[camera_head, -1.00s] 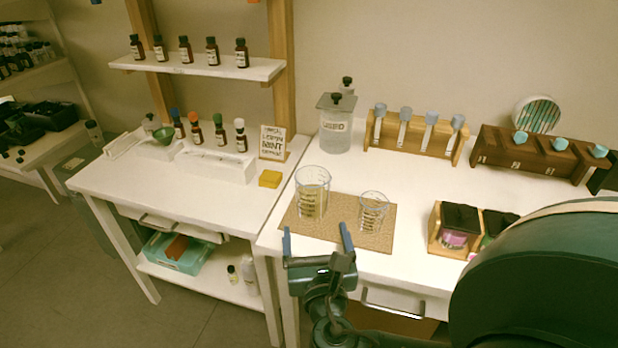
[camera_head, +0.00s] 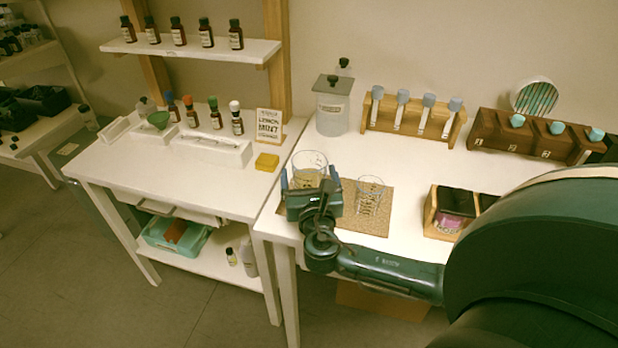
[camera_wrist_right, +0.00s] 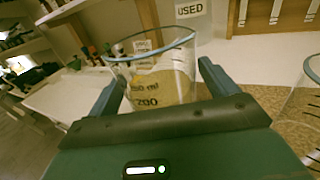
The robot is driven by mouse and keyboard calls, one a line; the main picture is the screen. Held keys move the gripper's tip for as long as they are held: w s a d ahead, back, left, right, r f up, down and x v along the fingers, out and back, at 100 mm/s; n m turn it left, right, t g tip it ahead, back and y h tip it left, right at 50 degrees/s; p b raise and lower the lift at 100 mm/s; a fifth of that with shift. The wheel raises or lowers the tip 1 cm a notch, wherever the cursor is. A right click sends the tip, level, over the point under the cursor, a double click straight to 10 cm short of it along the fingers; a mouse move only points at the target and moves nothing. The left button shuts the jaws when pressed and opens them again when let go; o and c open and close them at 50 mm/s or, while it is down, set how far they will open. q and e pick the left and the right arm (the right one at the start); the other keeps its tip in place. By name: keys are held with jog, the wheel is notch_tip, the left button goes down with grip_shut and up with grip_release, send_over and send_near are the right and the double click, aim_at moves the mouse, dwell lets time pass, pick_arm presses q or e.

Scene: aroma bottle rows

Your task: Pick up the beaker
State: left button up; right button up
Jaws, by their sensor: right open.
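Two clear glass beakers stand on a brown mat (camera_head: 366,228) on the right table. The larger beaker (camera_head: 311,163) is at the mat's left and is partly hidden by my right gripper; the smaller beaker (camera_head: 369,196) is to its right. My right gripper (camera_head: 309,178) is open at the near side of the larger beaker. In the right wrist view, the larger beaker (camera_wrist_right: 165,75) stands upright between the two spread fingers, which do not appear to press on it. The smaller beaker (camera_wrist_right: 308,105) shows at the right edge there. My left gripper is not in view.
A yellow block (camera_head: 267,162) and a lemon mint sign (camera_head: 269,126) are on the left table. A lidded glass jar (camera_head: 332,112) and a wooden rack (camera_head: 413,120) with several tubes stand behind the mat. A wooden box (camera_head: 447,212) is to the right.

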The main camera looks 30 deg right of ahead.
jog(key=shift+w+d, duration=0.3)
jog(key=shift+w, duration=0.35)
jog(key=shift+c, duration=0.4)
jog(key=c, duration=1.2)
jog(key=shift+o, duration=0.2)
